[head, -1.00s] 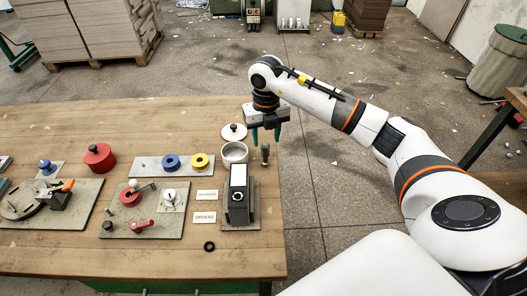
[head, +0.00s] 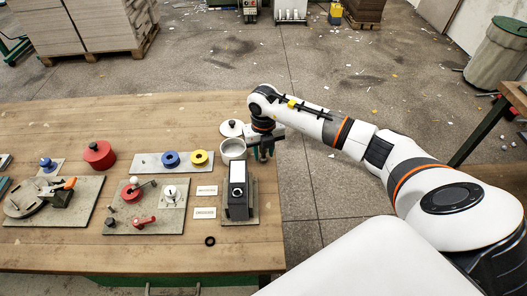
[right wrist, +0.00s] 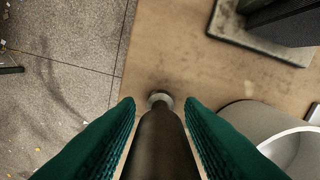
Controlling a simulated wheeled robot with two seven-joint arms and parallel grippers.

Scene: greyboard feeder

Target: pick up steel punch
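The steel punch is a dark, slim cylinder that stands upright at the table's right edge. In the right wrist view the steel punch (right wrist: 160,140) lies between the two green fingers, with a paler round end. My right gripper (head: 264,152) points down around it. The fingers (right wrist: 160,115) are open, one on each side, with narrow gaps to the punch near their tips. In the head view the fingers mostly hide the punch. My left gripper is not in view.
A metal cup (head: 233,150) stands close to the left of the right gripper, with a lidded round piece (head: 230,128) behind it. A black box with a white top (head: 238,190) stands on a plate nearer me. The table (head: 120,250) ends just right of the gripper.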

